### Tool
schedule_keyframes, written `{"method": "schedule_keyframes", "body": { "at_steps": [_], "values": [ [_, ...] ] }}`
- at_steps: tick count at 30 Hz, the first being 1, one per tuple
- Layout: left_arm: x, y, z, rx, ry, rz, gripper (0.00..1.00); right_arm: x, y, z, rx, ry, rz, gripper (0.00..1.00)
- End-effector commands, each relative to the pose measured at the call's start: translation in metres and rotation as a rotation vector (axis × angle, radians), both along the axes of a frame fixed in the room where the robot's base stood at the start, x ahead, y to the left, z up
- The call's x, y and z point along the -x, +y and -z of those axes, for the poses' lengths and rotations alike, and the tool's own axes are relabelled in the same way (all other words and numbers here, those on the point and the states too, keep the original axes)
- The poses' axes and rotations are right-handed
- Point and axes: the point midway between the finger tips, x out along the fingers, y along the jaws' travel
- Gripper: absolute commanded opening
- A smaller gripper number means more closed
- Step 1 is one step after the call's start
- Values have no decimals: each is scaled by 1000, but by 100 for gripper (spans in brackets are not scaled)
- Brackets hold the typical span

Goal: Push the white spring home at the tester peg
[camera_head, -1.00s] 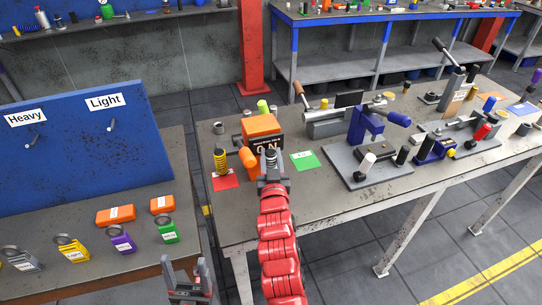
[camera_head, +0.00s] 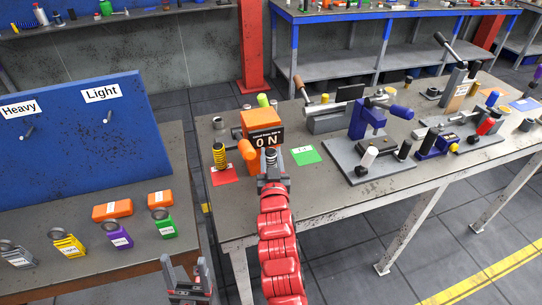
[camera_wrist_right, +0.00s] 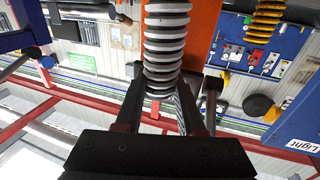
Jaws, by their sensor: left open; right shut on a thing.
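The white spring (camera_wrist_right: 166,40) fills the upper middle of the right wrist view, its coils between my right gripper's fingers (camera_wrist_right: 165,115). In the head view my right gripper (camera_head: 271,178) is at the front of the orange tester (camera_head: 258,120), shut on the spring (camera_head: 270,157), of which only a little shows. The tester's display (camera_head: 266,141) reads 0 N. The peg is hidden, so I cannot tell how far the spring sits on it. My left gripper (camera_head: 188,272) is open and empty, low in front of the gap between the tables.
The left table holds a blue board (camera_head: 75,145) and several coloured weights (camera_head: 118,236).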

Motion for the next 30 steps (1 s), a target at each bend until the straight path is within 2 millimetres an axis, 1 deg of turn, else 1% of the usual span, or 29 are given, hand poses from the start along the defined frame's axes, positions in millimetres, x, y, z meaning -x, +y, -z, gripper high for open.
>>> {"method": "schedule_keyframes", "body": {
  "at_steps": [3, 17, 25, 30],
  "values": [
    [0, 0, 4, 0, 0, 0, 68, 0, 0, 0, 0, -2, 0, 0],
    [0, 0, 3, 0, 0, 0, 68, 0, 0, 0, 0, -1, 0, 0],
    [0, 0, 9, 0, 0, 0, 68, 0, 0, 1, 0, -2, 0, 0],
    [0, 0, 9, 0, 0, 0, 68, 0, 0, -1, 0, -2, 0, 0]
  ]
}}
